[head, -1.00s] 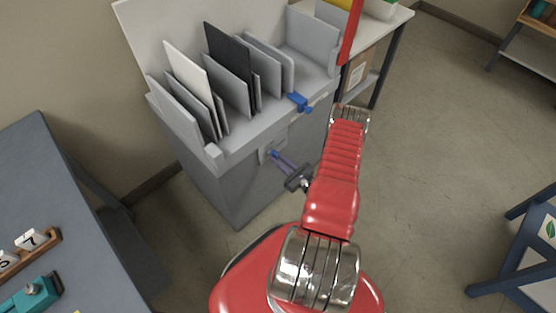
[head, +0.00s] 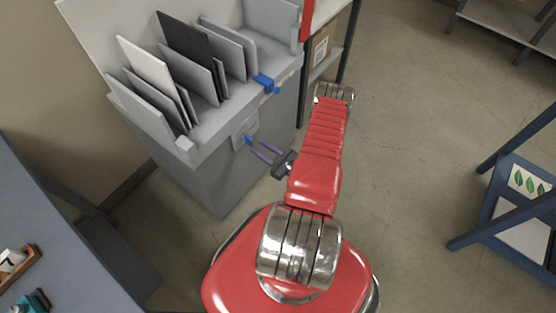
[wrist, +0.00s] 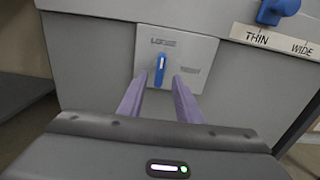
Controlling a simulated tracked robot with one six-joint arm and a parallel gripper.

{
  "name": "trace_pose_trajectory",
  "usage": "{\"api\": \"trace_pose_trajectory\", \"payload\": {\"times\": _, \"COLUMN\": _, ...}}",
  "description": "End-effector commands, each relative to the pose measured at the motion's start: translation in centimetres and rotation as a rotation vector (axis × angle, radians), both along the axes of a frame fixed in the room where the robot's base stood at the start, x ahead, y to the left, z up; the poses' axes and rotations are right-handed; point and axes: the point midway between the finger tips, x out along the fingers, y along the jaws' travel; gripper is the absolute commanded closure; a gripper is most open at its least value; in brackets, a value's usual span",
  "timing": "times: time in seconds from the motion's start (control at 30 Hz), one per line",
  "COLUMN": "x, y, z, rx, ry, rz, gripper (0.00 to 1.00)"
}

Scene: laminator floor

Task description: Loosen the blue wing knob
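The blue wing knob (wrist: 160,70) sits on a pale plate (wrist: 184,48) on the front of the grey machine, with its wing upright. The plate has a word above the knob that looks like "LOOSE" and a fainter marking at right. The knob is small in the head view (head: 249,140). My gripper (wrist: 160,82) is open, its two purple fingers pointing at the plate. In the wrist view one finger lies to each side of the knob, with visible gaps. In the head view my gripper (head: 261,150) is in front of the plate; exact fingertip depth is unclear.
A second blue handle (wrist: 277,10) sits higher at right, above a strip marked THIN and WIDE (wrist: 272,40). Upright panels (head: 188,50) stand in the machine's top. A grey table (head: 45,235) is at left, a blue stand (head: 510,200) at right. Floor between is clear.

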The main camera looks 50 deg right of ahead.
Motion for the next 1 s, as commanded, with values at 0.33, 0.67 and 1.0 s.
{"api": "trace_pose_trajectory", "payload": {"times": 0.33, "x": -4.4, "y": -0.2, "z": -0.1, "rx": 0.001, "ry": 0.001, "rz": -0.004, "gripper": 0.69}}
{"api": "trace_pose_trajectory", "payload": {"times": 0.67, "x": -8.1, "y": -0.3, "z": -0.1, "rx": 0.001, "ry": 0.001, "rz": -0.003, "gripper": 0.69}}
{"api": "trace_pose_trajectory", "payload": {"times": 1.0, "x": -9.3, "y": -0.2, "z": -0.1, "rx": 0.000, "ry": 0.001, "rz": -0.001, "gripper": 0.69}}
